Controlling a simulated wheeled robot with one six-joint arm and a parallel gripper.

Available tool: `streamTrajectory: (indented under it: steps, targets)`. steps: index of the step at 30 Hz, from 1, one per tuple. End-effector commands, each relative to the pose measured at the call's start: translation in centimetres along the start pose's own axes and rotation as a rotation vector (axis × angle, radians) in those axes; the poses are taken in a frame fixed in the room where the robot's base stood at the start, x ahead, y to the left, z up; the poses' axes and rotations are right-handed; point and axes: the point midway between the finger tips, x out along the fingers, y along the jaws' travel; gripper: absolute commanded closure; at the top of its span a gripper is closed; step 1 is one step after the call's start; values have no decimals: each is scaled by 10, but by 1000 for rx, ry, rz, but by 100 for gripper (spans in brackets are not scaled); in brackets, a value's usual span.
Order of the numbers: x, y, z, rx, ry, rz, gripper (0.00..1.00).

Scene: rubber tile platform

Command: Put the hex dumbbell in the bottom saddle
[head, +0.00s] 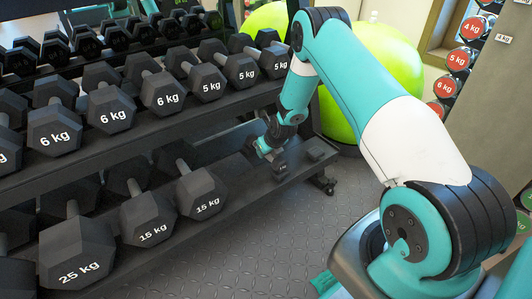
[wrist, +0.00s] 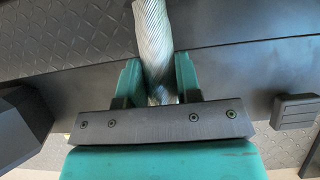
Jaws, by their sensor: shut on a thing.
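My gripper (head: 266,148) is low at the right end of the rack's bottom shelf. In the wrist view its teal fingers (wrist: 159,85) are shut on the ridged metal handle of the hex dumbbell (wrist: 153,35). The handle runs up out of the picture, and its heads are not clear in that view. In the head view a small dark block (head: 281,170) shows just below the gripper; I cannot tell whether it is a dumbbell head or a saddle part. A black saddle pad (head: 316,153) lies to its right, and a pad also shows in the wrist view (wrist: 295,110).
A 15 kg dumbbell (head: 201,194) lies left of my gripper on the bottom shelf (head: 240,190). Several dumbbells fill the upper shelf (head: 220,104) above. A black hex head (wrist: 22,128) is at the left of the wrist view. The tread-pattern floor (head: 270,240) in front is clear.

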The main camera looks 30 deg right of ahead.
Motion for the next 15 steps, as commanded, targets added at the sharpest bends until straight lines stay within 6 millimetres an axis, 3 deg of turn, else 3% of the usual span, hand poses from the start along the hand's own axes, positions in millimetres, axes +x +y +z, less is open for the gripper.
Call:
streamTrajectory:
  steps: [9,10,13,15]
  targets:
    - [0,0,2,-1,-6,-1,100]
    - [2,0,0,-1,-2,0,66]
    - [1,0,0,-1,-2,0,43]
    - [1,0,0,-1,-2,-1,43]
